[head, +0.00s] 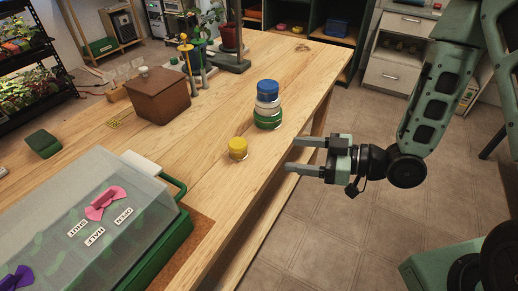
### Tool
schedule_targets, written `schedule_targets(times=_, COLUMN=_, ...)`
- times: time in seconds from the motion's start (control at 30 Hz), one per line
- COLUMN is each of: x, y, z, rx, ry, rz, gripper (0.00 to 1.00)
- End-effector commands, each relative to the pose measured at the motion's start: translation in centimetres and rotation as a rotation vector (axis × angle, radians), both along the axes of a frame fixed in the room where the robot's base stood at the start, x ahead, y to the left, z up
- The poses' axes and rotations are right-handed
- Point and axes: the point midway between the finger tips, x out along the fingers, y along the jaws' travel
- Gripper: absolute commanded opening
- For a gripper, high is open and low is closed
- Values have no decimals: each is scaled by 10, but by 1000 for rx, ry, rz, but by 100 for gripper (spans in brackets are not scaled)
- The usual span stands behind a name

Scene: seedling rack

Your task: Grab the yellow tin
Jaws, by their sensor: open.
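The yellow tin (238,149) is a small, short round tin with a yellow top. It stands upright on the wooden table (310,75), near the table's right edge. My gripper (290,156) is open, its two fingers pointing left toward the tin. The fingertips are to the right of the tin and apart from it, with nothing between them. The finger gap looks roughly level with the tin in the picture; I cannot tell the exact height.
A lidded brown box (160,98) is farther back left. Bare wood surrounds the yellow tin.

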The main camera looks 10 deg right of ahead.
Motion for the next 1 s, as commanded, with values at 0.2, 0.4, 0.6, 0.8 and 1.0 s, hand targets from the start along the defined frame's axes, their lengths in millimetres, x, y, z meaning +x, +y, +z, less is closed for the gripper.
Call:
schedule_targets(times=0.2, x=8, y=18, z=-7, rx=19, ry=-12, rz=5, gripper=67)
schedule_targets(times=0.4, x=16, y=32, z=-11, rx=17, ry=-11, rz=3, gripper=67)
schedule_targets(times=0.6, x=22, y=46, z=-11, rx=17, ry=-10, rz=3, gripper=67)
schedule_targets(times=0.8, x=40, y=84, z=-13, rx=19, ry=-5, rz=5, gripper=67)
schedule_targets(times=1.0, x=51, y=105, z=-16, rx=18, ry=-5, rz=2, gripper=67)
